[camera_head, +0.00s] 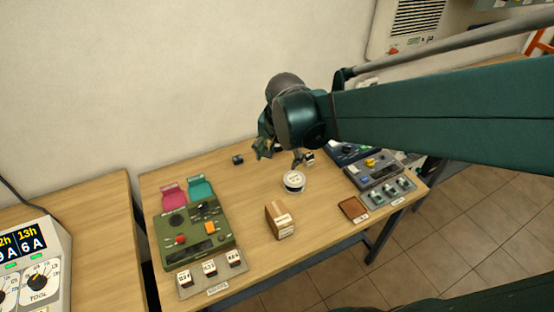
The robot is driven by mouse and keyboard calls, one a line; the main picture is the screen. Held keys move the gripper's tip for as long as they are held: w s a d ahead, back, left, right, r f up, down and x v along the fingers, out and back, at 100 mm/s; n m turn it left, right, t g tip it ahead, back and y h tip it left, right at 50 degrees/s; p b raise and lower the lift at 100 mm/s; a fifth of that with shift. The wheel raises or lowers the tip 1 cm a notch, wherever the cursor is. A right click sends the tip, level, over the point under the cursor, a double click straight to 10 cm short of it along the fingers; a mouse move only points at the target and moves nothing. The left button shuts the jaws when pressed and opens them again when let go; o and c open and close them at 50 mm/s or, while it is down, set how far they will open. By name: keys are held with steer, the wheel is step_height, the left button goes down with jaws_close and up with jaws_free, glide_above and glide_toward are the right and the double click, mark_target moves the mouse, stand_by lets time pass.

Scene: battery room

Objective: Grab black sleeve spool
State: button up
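My gripper (281,156) hangs low over the back middle of the wooden table (255,245), its fingers spread apart with bare wood showing between them. A small dark piece with a pale face (309,158) sits close by the right finger; I cannot tell whether they touch. Another small black piece (237,159) lies to the left of the gripper, apart from it. A round white-topped container with a dark band (293,183) stands in front of the gripper. Which of these is the black sleeve spool is too small to tell.
A cardboard box (280,221) stands at the front middle. A green control unit (195,233) is at left, with pink (173,196) and teal (201,188) pieces behind it. Grey device boxes (380,170) and a brown tray (353,208) line the right side. Clear wood lies between.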

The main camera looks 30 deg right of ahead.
steer(key=w+d+f+m+g, duration=0.2)
steer(key=w+d+f+m, duration=0.3)
steer(key=f, duration=0.2)
steer(key=m+g, duration=0.2)
steer(key=m, duration=0.3)
glide_above(294, 178)
steer(key=a, duration=0.1)
steer(key=f, duration=0.9)
steer(key=shift+w+a+f, duration=0.1)
steer(key=shift+a+f, duration=0.1)
steer(key=shift+f, duration=0.1)
steer(key=shift+d+f, duration=0.15)
steer(key=shift+f, duration=0.1)
steer(key=shift+f, duration=0.15)
steer(key=shift+d+f, duration=0.15)
steer(key=shift+f, duration=1)
steer(key=shift+f, duration=0.1)
steer(key=shift+s+d+f+b, duration=0.1)
steer(key=shift+d+f+b, duration=0.1)
steer(key=shift+f, duration=0.6)
steer(key=shift+s+d+f+b, duration=0.1)
steer(key=shift+f+b, duration=0.05)
steer(key=shift+f, duration=0.7)
steer(key=shift+d+f+b, duration=0.15)
steer(key=shift+f+b, duration=0.05)
steer(key=shift+f, duration=0.6)
steer(key=shift+c, duration=0.3)
steer(key=c, duration=0.6)
